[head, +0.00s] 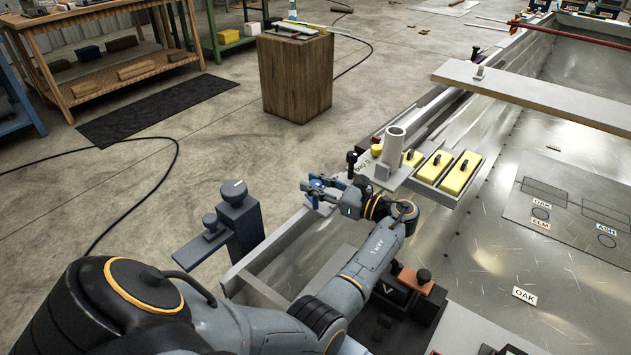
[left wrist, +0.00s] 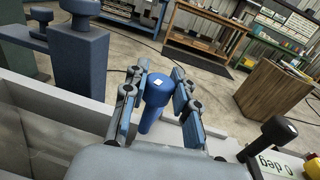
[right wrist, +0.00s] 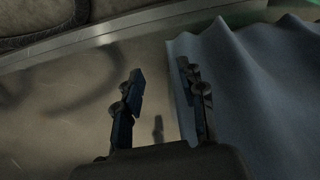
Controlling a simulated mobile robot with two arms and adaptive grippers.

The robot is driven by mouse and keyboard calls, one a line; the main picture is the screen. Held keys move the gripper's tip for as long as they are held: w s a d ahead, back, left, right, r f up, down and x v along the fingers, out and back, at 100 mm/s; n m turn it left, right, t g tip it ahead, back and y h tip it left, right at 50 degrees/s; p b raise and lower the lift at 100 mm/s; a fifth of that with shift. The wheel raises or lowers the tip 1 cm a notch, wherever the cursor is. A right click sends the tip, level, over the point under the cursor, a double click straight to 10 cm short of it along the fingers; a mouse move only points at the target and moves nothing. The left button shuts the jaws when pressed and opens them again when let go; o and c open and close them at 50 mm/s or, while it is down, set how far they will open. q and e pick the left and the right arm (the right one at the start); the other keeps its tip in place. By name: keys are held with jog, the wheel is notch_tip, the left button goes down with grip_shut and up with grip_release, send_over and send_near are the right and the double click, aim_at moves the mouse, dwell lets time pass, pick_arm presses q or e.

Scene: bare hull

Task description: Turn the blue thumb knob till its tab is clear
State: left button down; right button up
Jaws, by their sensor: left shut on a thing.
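The blue thumb knob (left wrist: 157,92) stands between the two fingers of my left gripper (left wrist: 162,82) in the left wrist view. It has a rounded head with a small white square on top and a narrower stem below. The gripper is shut on it. In the head view my left gripper (head: 314,187) is at the hull's near side wall, and the knob shows only as a small blue spot. I cannot make out the tab. My right gripper (right wrist: 160,75) is open and empty in the right wrist view. It is outside the head view.
A black-knobbed post (left wrist: 268,138) with a "0 deg" label stands right of the gripper. Blue posts (head: 238,212) stand to the left. Yellow blocks (head: 460,172) sit in trays on the wall. Blue cloth (right wrist: 245,90) lies beside my right gripper.

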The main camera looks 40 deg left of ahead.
aim_at(315, 183)
pick_arm(q)
jog(key=n+g+h+b, duration=0.1)
jog(key=g, duration=0.1)
jog(key=n+g+b, duration=0.2)
jog(key=shift+f+g+h, duration=0.1)
jog(key=shift+g+h, duration=0.2)
jog(key=shift+h, duration=0.1)
jog(key=shift+n+g, duration=0.3)
pick_arm(e)
jog(key=w+v, duration=0.3)
jog(key=v, duration=0.9)
jog(key=shift+s+r+t, duration=0.3)
jog(key=shift+s+r, duration=0.05)
jog(key=shift+r, duration=0.4)
jog(key=shift+d, duration=0.1)
pick_arm(q)
jog(key=c, duration=1)
grip_release()
jog(key=shift+c, duration=0.2)
notch_tip(315, 183, up, 10)
jog(key=shift+r, duration=0.1)
